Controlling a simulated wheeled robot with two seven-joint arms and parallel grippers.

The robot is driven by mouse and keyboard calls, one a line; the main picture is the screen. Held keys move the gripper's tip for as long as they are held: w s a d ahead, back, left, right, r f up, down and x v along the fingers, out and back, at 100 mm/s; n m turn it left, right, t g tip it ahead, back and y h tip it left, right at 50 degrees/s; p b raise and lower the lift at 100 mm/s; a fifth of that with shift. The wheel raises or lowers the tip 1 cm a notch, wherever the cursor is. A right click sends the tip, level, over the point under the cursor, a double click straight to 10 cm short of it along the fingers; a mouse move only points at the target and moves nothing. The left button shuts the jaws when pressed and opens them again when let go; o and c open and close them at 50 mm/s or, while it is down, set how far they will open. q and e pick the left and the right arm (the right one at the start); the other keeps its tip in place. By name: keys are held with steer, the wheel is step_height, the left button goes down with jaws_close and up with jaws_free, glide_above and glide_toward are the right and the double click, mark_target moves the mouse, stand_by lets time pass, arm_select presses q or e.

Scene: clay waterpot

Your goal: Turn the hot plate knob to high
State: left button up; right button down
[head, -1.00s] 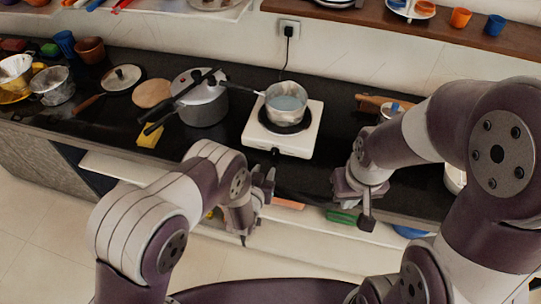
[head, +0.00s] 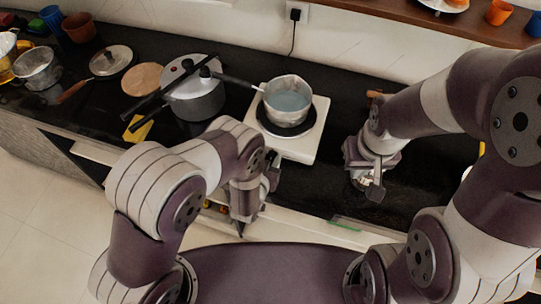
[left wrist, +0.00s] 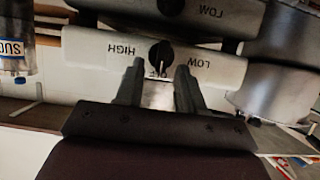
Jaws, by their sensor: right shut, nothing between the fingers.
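The white hot plate (head: 301,149) sits on the black counter with a metal saucepan (head: 288,97) on its burner. The knob's pale mark seems to point toward OFF. My left gripper (head: 256,204) is in front of the counter. In the left wrist view its two fingers (left wrist: 157,80) are apart, just short of the knob, with nothing between them. My right gripper (head: 367,184) is shut and empty, right of the hot plate.
A pressure cooker (head: 196,98) stands left of the hot plate, its handles reaching outward. A yellow sponge (head: 138,130), a wooden board (head: 143,79) and a lidded pan (head: 110,61) lie farther left. A shelf (head: 400,20) runs along the back wall.

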arm_select(q)
jaws_close()
steer(key=shift+d, duration=0.1)
steer(key=m+y+b, duration=0.1)
steer(key=m+b, duration=0.1)
steer(key=shift+s+d+f+m+t+y, duration=0.15)
steer(key=shift+d+f+m+t+y, duration=0.05)
steer(key=shift+d+m+t+y, duration=0.2)
steer(key=shift+d+m+t+y+b, duration=0.2)
steer(key=shift+m+t+y+b, duration=0.2)
steer(key=shift+m+y+b, duration=0.4)
steer(key=shift+s, duration=0.1)
jaws_free()
